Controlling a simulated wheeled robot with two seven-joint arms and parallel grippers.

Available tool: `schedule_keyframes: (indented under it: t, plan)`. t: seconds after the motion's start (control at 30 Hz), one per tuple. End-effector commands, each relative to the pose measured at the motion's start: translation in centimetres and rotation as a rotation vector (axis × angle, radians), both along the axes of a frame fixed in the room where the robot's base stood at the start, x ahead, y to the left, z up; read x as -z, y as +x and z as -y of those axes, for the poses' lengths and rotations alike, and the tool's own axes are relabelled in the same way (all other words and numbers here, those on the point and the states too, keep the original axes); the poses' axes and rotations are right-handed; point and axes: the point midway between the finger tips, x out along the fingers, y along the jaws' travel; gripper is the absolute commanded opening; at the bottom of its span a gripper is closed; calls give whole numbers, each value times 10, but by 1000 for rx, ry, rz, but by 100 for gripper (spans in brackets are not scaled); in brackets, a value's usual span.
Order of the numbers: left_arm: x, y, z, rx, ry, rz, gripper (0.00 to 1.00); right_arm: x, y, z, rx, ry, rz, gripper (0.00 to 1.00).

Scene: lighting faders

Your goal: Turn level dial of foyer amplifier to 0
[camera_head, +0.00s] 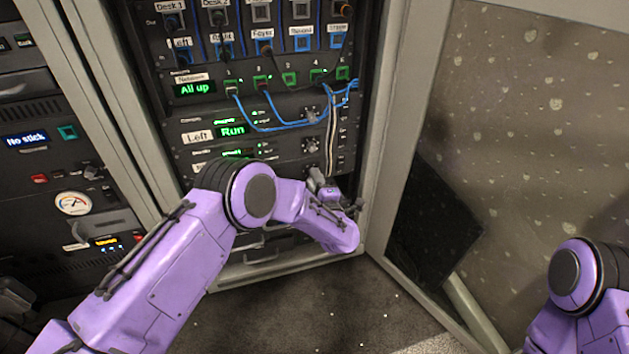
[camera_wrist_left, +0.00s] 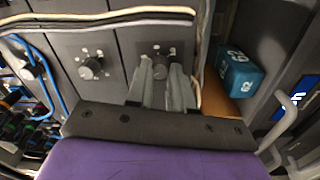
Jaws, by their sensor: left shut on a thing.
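My left gripper (camera_wrist_left: 160,66) is shut on a level dial (camera_wrist_left: 158,54) of an amplifier panel in the left wrist view. The fingers hide most of this dial, so its pointer cannot be read. A few pale scale marks show around it. In the head view my left gripper (camera_head: 318,180) is at the rack's lower right, below two other dials. The panel's name label is not readable; my left arm covers much of that part of the rack. My right gripper is out of view; only part of my right arm shows at the right edge.
A neighbouring black dial (camera_wrist_left: 90,68) sits beside the held one. Pale cables (camera_head: 331,130) hang close to the dials, and blue cables (camera_head: 270,126) loop above. A blue box (camera_wrist_left: 240,74) lies beside the panel. An open rack door (camera_head: 520,130) stands at the right.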

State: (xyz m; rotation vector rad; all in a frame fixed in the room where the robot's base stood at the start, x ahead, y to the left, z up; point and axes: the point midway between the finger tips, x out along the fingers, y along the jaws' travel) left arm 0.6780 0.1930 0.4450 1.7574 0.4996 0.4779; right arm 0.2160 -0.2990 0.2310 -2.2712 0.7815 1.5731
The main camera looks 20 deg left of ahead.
Motion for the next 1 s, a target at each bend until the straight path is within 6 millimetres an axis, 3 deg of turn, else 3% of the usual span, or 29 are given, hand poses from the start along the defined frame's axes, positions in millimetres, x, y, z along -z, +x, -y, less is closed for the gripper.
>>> schedule_keyframes:
  t: [1.0]
  plan:
    - [2, -1, 3, 0, -800, 533, 0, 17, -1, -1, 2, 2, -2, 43]
